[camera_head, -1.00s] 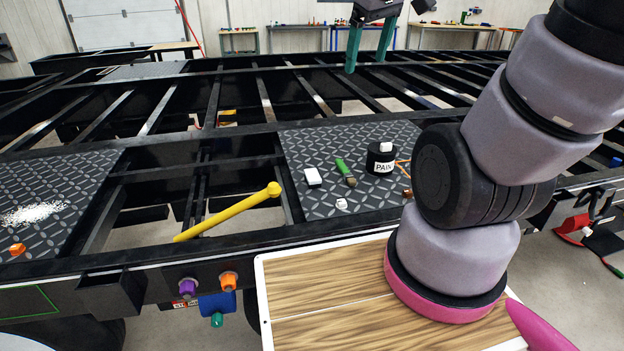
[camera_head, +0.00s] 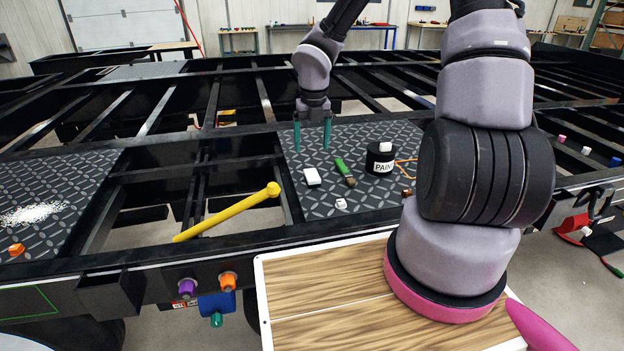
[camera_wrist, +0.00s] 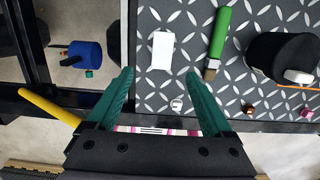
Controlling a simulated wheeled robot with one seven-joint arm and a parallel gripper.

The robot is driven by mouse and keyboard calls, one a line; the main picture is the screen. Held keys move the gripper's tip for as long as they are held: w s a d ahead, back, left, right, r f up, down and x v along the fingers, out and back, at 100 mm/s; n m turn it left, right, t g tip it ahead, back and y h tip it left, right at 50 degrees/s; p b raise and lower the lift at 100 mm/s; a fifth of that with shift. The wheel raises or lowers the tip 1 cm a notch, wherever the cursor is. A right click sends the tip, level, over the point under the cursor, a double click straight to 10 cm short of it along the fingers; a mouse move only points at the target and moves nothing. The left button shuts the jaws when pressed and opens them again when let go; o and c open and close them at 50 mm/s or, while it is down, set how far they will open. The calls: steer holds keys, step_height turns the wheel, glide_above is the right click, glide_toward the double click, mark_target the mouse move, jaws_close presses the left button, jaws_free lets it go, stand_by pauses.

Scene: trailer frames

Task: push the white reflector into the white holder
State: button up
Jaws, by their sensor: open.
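A small white piece (camera_head: 341,204), which looks like the white reflector, lies on the near part of the tread plate (camera_head: 325,212); it also shows in the wrist view (camera_wrist: 176,104). Another small white piece (camera_head: 586,150) is on the frame at the far right; I cannot tell whether it is the white holder. My gripper (camera_head: 312,146) points down with green fingers apart and empty, over the far left part of the plate.
A yellow bar (camera_head: 230,213) lies left across an opening. Purple (camera_head: 187,287) and orange (camera_head: 229,281) pieces sit on the front rail.

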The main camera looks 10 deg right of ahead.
glide_above(312, 174)
steer(key=s, duration=0.1)
steer(key=f, duration=0.4)
steer(key=shift+s+a+f, duration=0.1)
steer(key=shift+a+f, duration=0.15)
steer(key=shift+f, duration=0.5)
steer(key=shift+w+d+f, duration=0.1)
steer(key=shift+w+f, duration=0.1)
steer(key=shift+f, duration=0.65)
steer(key=shift+w+d+f, duration=0.1)
steer(key=shift+w+f, duration=0.05)
steer(key=shift+f, duration=0.7)
steer(key=shift+w+d+f, duration=0.1)
steer(key=shift+w+f, duration=0.1)
steer(key=shift+f, duration=0.65)
steer(key=shift+c, duration=0.3)
